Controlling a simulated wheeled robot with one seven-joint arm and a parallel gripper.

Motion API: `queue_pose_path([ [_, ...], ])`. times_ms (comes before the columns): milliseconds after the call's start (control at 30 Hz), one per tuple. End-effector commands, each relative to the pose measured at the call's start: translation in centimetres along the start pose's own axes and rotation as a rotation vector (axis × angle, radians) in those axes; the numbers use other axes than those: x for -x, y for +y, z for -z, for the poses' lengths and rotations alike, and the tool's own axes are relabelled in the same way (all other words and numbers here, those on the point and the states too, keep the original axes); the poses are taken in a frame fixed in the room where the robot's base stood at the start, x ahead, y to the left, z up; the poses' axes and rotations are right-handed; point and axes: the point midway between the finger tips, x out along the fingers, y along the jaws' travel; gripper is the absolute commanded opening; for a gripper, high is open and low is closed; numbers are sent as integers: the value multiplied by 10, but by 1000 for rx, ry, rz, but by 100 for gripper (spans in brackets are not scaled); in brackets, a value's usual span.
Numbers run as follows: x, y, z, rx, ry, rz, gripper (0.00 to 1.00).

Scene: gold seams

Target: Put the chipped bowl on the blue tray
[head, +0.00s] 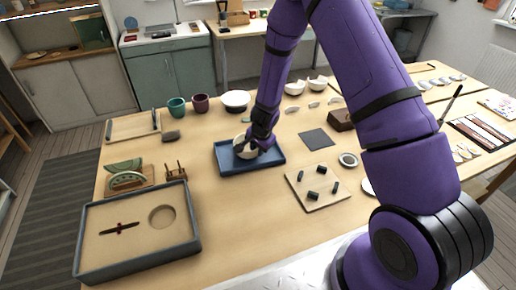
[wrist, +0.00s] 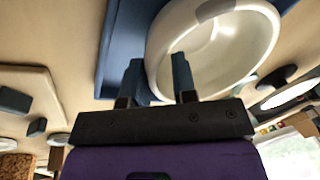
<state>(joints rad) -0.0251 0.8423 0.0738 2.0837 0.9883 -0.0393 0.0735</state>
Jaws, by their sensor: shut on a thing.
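The blue tray (head: 228,169) lies on the wooden table near its middle. A cream bowl (head: 240,149) is at the tray, in my gripper (head: 250,148). In the wrist view the bowl (wrist: 160,55) is large, with a grey-beige patch on its rim, and my gripper (wrist: 155,80) has one finger inside and one outside its wall. The blue tray (wrist: 122,40) shows behind it. I cannot tell whether the bowl touches the tray floor. My gripper partly hides the bowl in the head view.
Left of the tray stand a small wooden rack (head: 176,172) and a large grey-rimmed tray (head: 90,232). Right of it are a dark square mat (head: 315,138) and a board with dark pegs (head: 304,200). Two cups (head: 177,106) and a white bowl (head: 236,97) stand behind.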

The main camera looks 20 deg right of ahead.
Motion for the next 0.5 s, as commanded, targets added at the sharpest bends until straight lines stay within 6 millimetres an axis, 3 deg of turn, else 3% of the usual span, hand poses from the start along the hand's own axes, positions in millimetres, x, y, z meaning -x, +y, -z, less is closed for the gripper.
queue_pose_path([
  [267,-1,0,0,1,0,0,5],
  [300,-2,0,-1,2,-1,0,30],
  [400,-1,0,-1,2,-1,0,52],
  [500,-1,0,-1,2,-1,0,52],
])
